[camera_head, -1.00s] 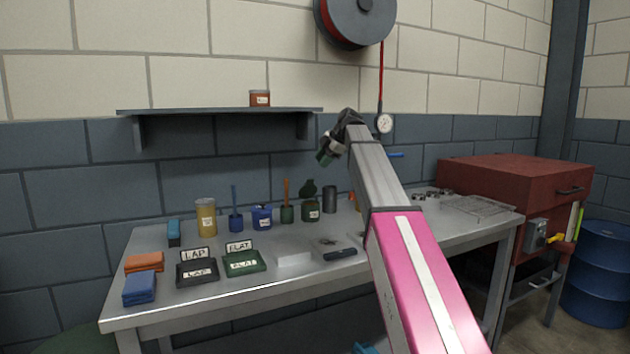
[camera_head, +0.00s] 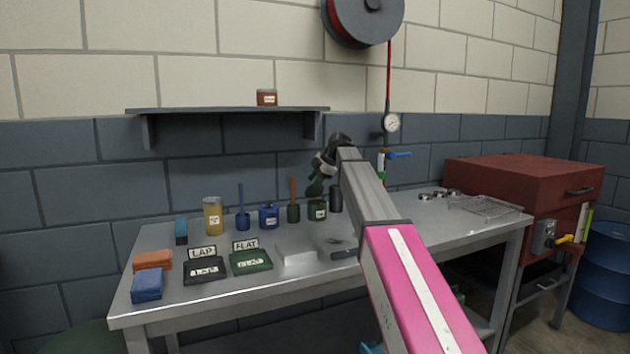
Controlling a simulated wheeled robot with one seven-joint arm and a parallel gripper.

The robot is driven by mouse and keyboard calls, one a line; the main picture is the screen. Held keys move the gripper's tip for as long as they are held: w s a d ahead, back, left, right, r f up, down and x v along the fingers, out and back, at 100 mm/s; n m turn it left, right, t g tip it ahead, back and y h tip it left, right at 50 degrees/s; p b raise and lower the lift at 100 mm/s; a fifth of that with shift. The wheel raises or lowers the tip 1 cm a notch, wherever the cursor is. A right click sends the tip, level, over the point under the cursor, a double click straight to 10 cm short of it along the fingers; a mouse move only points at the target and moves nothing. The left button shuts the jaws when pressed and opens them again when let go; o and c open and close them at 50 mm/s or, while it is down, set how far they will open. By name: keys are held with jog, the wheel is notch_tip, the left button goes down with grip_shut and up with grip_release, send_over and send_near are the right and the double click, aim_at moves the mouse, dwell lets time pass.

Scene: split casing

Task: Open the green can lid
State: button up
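The green can (camera_head: 317,211) stands upright on the grey workbench, with a pale label on its front. Its dark green lid (camera_head: 314,188) shows as a rounded shape raised above the can's rim, tilted up rather than lying flat. My gripper (camera_head: 319,176) points down just above the lid and overlaps it in the picture. I cannot tell whether they touch. The fingers are small and dark, and their opening is not clear.
A blue can (camera_head: 268,217) and a green pot with a brown-handled brush (camera_head: 293,210) stand left of the green can. A dark cylinder (camera_head: 336,199) stands close on its right. A yellow can (camera_head: 213,217) is farther left. A shelf (camera_head: 220,110) juts out above.

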jog(key=shift+c, duration=0.3)
grip_shut()
jog(key=shift+w+a+r, duration=0.1)
jog(key=shift+w+r, duration=0.1)
jog(key=shift+w, duration=0.05)
jog(key=shift+w+a+r, duration=0.15)
jog(key=shift+w+a, duration=0.05)
jog(key=shift+w, duration=0.3)
jog(key=shift+w+a+r, duration=0.15)
jog(key=shift+w+a, duration=0.05)
jog(key=shift+w, duration=0.3)
jog(key=shift+w+a+r, duration=0.15)
jog(key=shift+w+a, duration=0.05)
jog(key=shift+w, duration=0.3)
jog(key=shift+w+a+f, duration=0.1)
jog(key=shift+w+a, duration=0.25)
jog(key=shift+w, duration=0.45)
jog(key=shift+w+a, duration=0.3)
jog(key=shift+w, duration=0.45)
jog(key=shift+o, duration=0.3)
grip_release()
jog(key=shift+f, duration=0.1)
